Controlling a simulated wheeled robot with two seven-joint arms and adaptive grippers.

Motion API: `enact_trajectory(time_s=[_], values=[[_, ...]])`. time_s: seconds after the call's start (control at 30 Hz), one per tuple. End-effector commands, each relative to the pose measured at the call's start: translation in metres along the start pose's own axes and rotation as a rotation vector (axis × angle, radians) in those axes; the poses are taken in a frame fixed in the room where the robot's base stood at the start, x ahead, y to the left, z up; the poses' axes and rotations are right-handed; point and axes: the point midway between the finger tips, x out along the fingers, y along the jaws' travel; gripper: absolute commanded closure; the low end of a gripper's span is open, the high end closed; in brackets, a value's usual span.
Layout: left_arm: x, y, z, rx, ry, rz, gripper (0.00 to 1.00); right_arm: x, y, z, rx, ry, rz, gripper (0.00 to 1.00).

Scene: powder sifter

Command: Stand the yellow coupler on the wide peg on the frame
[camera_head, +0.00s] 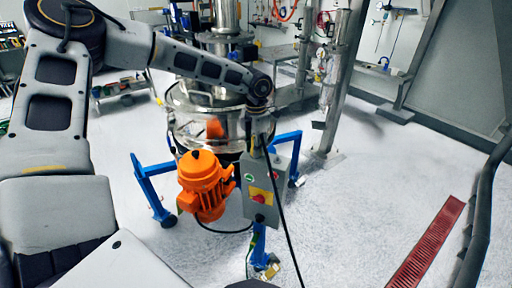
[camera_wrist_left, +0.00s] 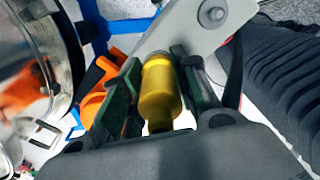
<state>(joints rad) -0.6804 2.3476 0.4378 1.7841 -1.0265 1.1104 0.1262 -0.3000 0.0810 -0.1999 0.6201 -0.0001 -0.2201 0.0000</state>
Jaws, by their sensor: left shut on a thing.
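The yellow coupler (camera_wrist_left: 160,92) is a rounded, shiny cylinder between the two dark fingers of my left gripper (camera_wrist_left: 157,85) in the left wrist view. The gripper is shut on it. In the head view my left gripper (camera_head: 260,143) hangs from the wrist above the grey control box, beside the steel drum; the coupler cannot be made out there. The blue frame (camera_head: 152,188) stands around the drum. In the left wrist view a round metal stud (camera_wrist_left: 213,15) shows on a grey plate beyond the coupler. I cannot tell whether it is the wide peg. My right gripper is not in view.
The orange motor (camera_head: 204,186) and the grey control box (camera_head: 283,172) with a red button sit close below my left gripper. A black cable hangs in front of the box. The steel drum (camera_head: 190,125) stands behind.

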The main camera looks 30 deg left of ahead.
Motion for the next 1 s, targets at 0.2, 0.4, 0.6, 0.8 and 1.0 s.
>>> enact_trajectory(time_s=[0.2, 0.4, 0.6, 0.8, 1.0], values=[[0.000, 0.000, 0.000, 0.000, 0.000, 0.000, 0.52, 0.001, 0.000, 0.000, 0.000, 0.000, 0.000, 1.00], [0.000, 0.000, 0.000, 0.000, 0.000, 0.000, 0.45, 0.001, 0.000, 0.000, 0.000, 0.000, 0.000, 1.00], [0.000, 0.000, 0.000, 0.000, 0.000, 0.000, 0.45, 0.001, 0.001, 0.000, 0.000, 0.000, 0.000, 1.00], [-0.007, 0.000, 0.000, 0.000, -0.001, 0.000, 0.45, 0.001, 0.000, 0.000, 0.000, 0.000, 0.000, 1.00], [-0.026, 0.000, 0.001, 0.000, -0.002, 0.002, 0.45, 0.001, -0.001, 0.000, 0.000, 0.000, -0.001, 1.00]])
